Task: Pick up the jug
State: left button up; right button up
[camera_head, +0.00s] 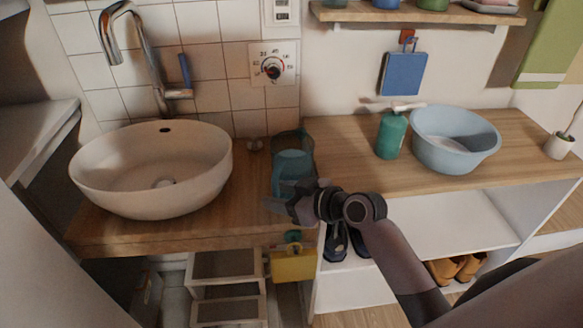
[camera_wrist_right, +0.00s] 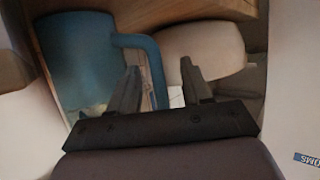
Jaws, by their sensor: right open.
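The jug (camera_head: 291,164) is blue-teal and stands on the wooden counter just right of the white basin. In the right wrist view the jug (camera_wrist_right: 78,55) is at upper left, with its handle (camera_wrist_right: 153,60) reaching to the right. My right gripper (camera_head: 277,203) is at the counter's front edge, close in front of the jug. It also shows in the wrist view (camera_wrist_right: 160,68), its fingers apart, with part of the handle appearing between them. I cannot tell whether either finger touches the handle. The gripper hides the jug's lower part in the head view. My left gripper is not in view.
The white basin (camera_head: 150,195) and its faucet (camera_head: 147,55) stand to the left. A green bottle (camera_head: 391,135) and a pale blue tub (camera_head: 453,155) stand to the right. A wooden shelf (camera_head: 410,14) hangs above. Counter between jug and bottle (camera_head: 345,150) is clear.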

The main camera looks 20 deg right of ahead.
jog(key=shift+x, duration=2.05)
jog(key=shift+d+f, duration=0.1)
jog(key=shift+d, duration=0.1)
grip_shut()
